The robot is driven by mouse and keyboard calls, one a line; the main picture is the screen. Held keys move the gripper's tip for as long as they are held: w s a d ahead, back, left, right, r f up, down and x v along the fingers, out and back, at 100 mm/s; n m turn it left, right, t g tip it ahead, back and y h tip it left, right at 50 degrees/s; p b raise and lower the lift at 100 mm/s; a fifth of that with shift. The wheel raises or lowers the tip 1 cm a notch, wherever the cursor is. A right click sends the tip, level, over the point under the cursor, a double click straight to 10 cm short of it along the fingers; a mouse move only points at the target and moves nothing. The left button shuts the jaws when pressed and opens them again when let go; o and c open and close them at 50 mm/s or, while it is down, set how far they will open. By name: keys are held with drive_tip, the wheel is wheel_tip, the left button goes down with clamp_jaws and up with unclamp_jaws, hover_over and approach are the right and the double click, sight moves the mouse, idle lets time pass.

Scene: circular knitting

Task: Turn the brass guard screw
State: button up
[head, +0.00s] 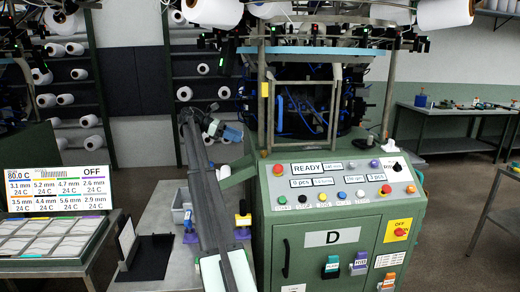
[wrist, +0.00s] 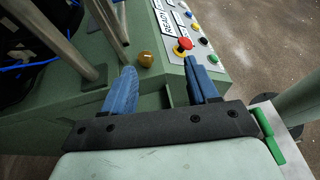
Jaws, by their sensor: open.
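The brass guard screw (wrist: 146,59) is a small round knob on the green machine top in the wrist view, near the foot of a grey guard post. In the head view it is a tiny brass spot (head: 264,153) at the guard frame's base. My gripper (wrist: 160,68) is open, with two blue fingers apart and nothing between them. The screw appears just beyond the left fingertip, apart from it in the picture; the exact gap cannot be told. In the head view my gripper (head: 232,133) is small, left of the guard frame.
A red mushroom button (wrist: 183,45) appears beyond the right finger, on the control panel (head: 335,182). Grey guard posts (wrist: 74,40) stand left of the screw. The green cabinet (head: 345,250) is below the panel. A tray display (head: 55,205) stands at left.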

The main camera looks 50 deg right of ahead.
drive_tip(key=s+a+f+n+t+h, duration=0.1)
drive_tip(key=a+f+n+h, duration=0.1)
drive_tip(key=a+f, duration=0.15)
drive_tip(key=n+t+h, duration=0.1)
drive_tip(key=n+t, duration=0.1)
approach(263, 151)
drive_tip(key=x, duration=0.8)
drive_tip(key=shift+s+d+f, duration=0.15)
drive_tip(key=shift+s, duration=0.05)
